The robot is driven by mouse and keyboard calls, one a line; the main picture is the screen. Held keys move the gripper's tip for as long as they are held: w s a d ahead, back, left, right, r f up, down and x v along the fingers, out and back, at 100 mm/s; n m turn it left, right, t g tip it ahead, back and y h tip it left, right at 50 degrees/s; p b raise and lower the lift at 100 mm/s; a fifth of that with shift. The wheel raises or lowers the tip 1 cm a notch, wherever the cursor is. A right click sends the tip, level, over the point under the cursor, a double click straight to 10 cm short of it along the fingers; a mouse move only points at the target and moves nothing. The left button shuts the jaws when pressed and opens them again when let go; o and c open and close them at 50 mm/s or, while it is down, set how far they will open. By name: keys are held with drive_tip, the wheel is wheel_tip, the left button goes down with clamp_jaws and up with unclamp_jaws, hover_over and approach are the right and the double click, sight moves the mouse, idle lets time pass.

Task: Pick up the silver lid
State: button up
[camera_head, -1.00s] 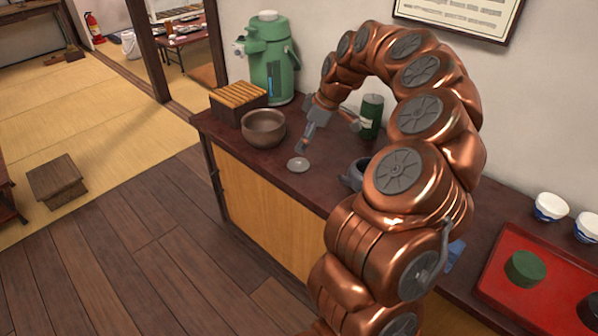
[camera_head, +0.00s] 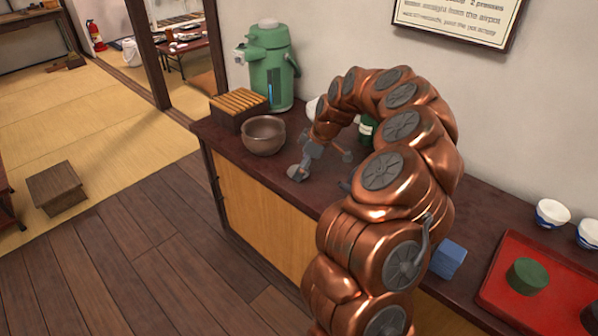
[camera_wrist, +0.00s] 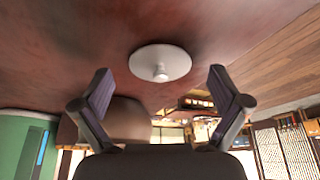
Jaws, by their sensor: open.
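The silver lid (camera_wrist: 160,62) is a small round disc with a knob, lying on the dark counter. In the wrist view it lies beyond and between my fingertips, not touching them.
A brown bowl (camera_head: 264,135) stands close to the left of my gripper. Behind it are a slatted wooden box (camera_head: 239,104) and a green air pot (camera_head: 270,75). A green canister is mostly hidden by my arm. A red tray (camera_head: 540,310) lies at the right.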

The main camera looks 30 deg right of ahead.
drive_tip(key=shift+a+f, duration=0.1)
drive_tip(key=shift+f, duration=0.05)
drive_tip(key=shift+c, duration=0.2)
drive_tip(key=c, duration=1)
drive_tip(key=shift+c, duration=0.2)
